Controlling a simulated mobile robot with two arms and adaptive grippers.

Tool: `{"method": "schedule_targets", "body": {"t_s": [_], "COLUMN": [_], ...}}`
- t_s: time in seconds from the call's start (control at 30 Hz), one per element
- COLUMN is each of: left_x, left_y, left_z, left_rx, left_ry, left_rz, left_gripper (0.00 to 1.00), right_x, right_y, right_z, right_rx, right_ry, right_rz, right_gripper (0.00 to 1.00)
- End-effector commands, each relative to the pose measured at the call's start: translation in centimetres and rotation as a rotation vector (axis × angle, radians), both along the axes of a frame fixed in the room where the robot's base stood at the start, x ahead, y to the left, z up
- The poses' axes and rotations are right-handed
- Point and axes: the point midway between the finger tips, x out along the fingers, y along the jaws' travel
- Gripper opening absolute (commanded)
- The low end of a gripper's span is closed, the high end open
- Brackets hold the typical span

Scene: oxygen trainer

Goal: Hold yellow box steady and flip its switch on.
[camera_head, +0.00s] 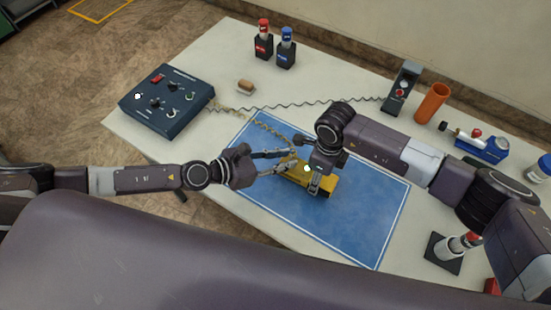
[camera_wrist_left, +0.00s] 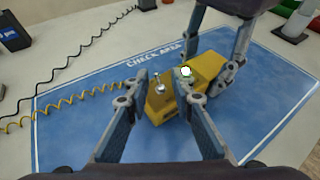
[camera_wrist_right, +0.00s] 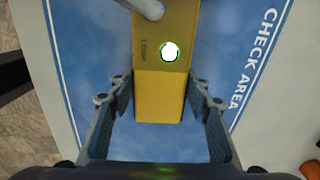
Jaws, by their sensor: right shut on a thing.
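The yellow box (camera_head: 324,188) lies on the blue check-area mat (camera_head: 350,215), and a coiled yellow cable runs from it. In the left wrist view the box (camera_wrist_left: 206,68) has a small silver toggle switch (camera_wrist_left: 160,89) near its near end. A bright white round lamp with a green rim (camera_wrist_right: 169,52) shows on its top. My right gripper (camera_wrist_right: 150,97) comes from above and is shut on the box, one finger along each side. My left gripper (camera_wrist_left: 160,76) is open, its fingertips spread around the switch end. I cannot tell whether they touch the box.
A dark control box (camera_head: 166,101) with knobs stands at the left, with a black coiled cable across the table. Red and blue bottles (camera_head: 275,45) stand at the back. An orange cylinder (camera_head: 431,103) and a blue device (camera_head: 484,147) stand at the right. The mat's front right is clear.

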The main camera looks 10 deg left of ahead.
Motion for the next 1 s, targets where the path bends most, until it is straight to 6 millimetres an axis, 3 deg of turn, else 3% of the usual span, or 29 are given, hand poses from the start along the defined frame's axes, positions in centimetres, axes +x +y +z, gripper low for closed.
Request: {"method": "schedule_targets", "body": {"t_s": [1.0], "left_x": [-6.6], "left_y": [7.8], "left_z": [4.5], "left_rx": [0.005], "left_ry": [0.0], "left_rz": [0.0], "left_gripper": [0.22], "right_x": [0.1], "right_y": [-0.1], "right_z": [0.0], "right_rx": [-0.002], "right_ry": [-0.001], "right_rz": [-0.002], "right_gripper": [0.12]}}
